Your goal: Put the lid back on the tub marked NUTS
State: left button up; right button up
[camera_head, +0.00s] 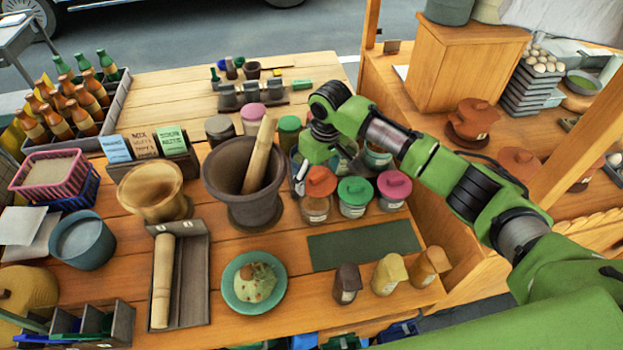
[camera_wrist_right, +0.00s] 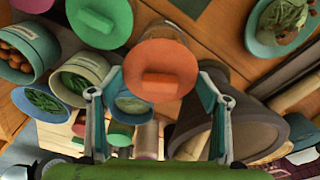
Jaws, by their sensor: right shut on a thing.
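The orange lid (camera_head: 321,180) with a raised bar handle is at the left end of the front row of tubs. A small tub (camera_head: 314,209) is directly beneath it; whether the lid rests on it or hovers just above is unclear. My right gripper (camera_head: 311,172) is shut on the orange lid, with one finger at each side of it in the wrist view (camera_wrist_right: 160,68). Tubs with a green lid (camera_head: 355,190) and a pink lid (camera_head: 394,184) stand to the right. Labels are too small to read. My left gripper is out of view.
Open tubs (camera_head: 378,157) stand behind, partly hidden by my right arm. A dark mortar (camera_head: 245,205) with a pestle is close on the left. A dark green mat (camera_head: 362,244) lies bare in front. Small pouches (camera_head: 388,273) and a plate (camera_head: 281,290) are nearer.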

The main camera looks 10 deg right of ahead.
jog(key=shift+f+b, duration=0.75)
jog(key=shift+f, duration=0.05)
jog(key=f+b, duration=0.2)
jog(key=shift+a+b, duration=0.2)
jog(key=shift+b, duration=0.1)
jog(key=shift+f, duration=0.95)
pick_arm(q)
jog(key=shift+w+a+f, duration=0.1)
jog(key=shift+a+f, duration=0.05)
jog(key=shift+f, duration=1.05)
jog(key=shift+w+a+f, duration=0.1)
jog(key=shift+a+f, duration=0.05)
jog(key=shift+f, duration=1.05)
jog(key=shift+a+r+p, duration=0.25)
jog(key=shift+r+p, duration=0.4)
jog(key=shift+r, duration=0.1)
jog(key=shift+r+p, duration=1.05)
jog(key=shift+p, duration=0.05)
pick_arm(e)
jog(key=shift+f, duration=0.15)
